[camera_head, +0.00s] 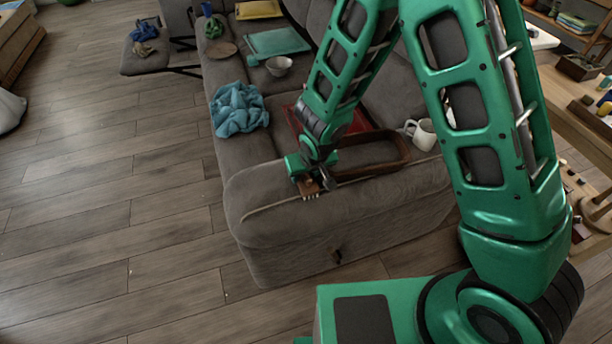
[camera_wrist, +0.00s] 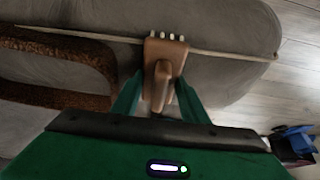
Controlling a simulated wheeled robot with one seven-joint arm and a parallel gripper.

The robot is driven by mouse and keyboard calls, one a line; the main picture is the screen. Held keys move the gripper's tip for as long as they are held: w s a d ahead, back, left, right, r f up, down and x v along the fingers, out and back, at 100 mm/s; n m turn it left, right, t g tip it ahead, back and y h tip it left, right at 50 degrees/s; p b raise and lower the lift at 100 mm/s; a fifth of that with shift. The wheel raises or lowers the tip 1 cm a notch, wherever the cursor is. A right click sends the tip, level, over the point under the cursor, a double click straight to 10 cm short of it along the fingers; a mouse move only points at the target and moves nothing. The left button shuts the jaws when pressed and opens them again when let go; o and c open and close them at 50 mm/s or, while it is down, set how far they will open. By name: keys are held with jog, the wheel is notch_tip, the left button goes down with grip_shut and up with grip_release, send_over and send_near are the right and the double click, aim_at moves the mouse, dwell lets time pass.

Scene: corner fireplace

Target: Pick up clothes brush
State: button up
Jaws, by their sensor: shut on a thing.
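The clothes brush (camera_wrist: 166,57) is a brown wooden piece with a raised handle and a row of pale bristle tufts along one end. It lies at the arm end of the grey sofa, and also shows in the head view (camera_head: 309,187). My gripper (camera_wrist: 160,98) is shut on the brush's handle, with one green finger on each side. In the head view my gripper (camera_head: 312,176) is just above the sofa arm. Whether the brush touches the fabric below cannot be told.
Open wooden floor (camera_head: 110,200) is at left.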

jog(key=shift+r, duration=0.45)
notch_tip(320, 180, up, 2)
jog(key=shift+r, duration=0.25)
jog(key=a+r, duration=0.7)
jog(key=a, duration=0.4)
jog(key=shift+w+a, duration=0.3)
jog(key=shift+a, duration=0.05)
